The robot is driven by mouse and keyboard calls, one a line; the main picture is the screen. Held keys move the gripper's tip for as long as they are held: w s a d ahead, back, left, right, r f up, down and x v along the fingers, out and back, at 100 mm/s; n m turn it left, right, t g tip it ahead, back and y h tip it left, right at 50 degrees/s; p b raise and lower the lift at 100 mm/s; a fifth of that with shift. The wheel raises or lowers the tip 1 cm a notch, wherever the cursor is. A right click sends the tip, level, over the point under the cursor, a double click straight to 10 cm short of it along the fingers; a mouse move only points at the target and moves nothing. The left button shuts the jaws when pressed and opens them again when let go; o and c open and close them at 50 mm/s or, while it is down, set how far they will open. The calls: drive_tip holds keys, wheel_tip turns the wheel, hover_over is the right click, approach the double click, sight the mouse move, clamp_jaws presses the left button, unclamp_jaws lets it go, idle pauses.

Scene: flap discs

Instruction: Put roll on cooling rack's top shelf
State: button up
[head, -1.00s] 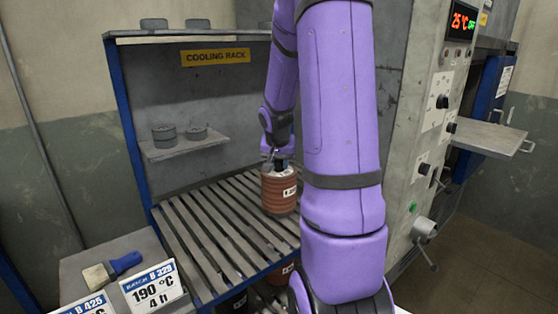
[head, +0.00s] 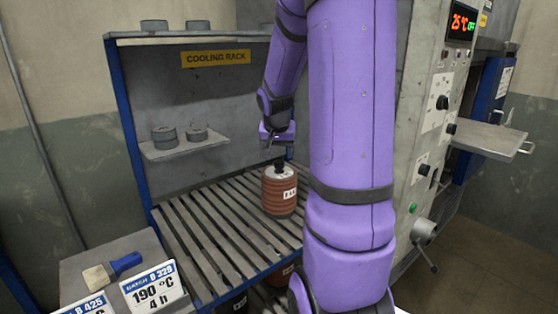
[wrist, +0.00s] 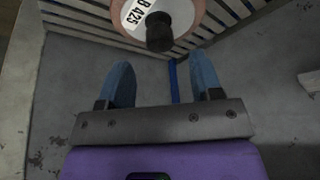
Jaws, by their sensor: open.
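The roll (head: 279,192) is a reddish-brown banded cylinder with a pale top, a white label and a dark knob. It stands upright on the slatted shelf (head: 190,236) of the cooling rack (head: 124,120), in front of the back panel. In the wrist view the roll (wrist: 190,14) is cut off at the top edge, and its label reads B 425. My gripper (head: 276,140) is above the knob and apart from it. In the wrist view its two blue fingers (wrist: 162,78) are spread, with nothing between them.
More cylinders (head: 281,274) sit below the slats, partly hidden. Small grey weights (head: 165,135) stand on a side shelf. The control panel (head: 440,110) stands at right. The left slats are clear.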

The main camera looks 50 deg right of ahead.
drive_tip(key=s+a+r+n+t+y, duration=0.1)
drive_tip(key=s+a+r+n, duration=0.15)
drive_tip(key=a+r, duration=0.5)
drive_tip(key=s+a+r+n+t, duration=0.1)
drive_tip(key=s+a+r+n, duration=0.2)
drive_tip(key=a, duration=0.7)
drive_tip(key=s+a+n+y, duration=0.1)
drive_tip(key=s+a+n, duration=0.2)
drive_tip(key=a, duration=0.4)
drive_tip(key=s+a+r+n+y, duration=0.1)
drive_tip(key=s+a+n, duration=0.2)
drive_tip(key=s+a, duration=0.3)
drive_tip(key=shift+s+a+r+t+y, duration=0.3)
drive_tip(key=shift+a+t+y, duration=0.1)
drive_tip(key=shift+a, duration=0.2)
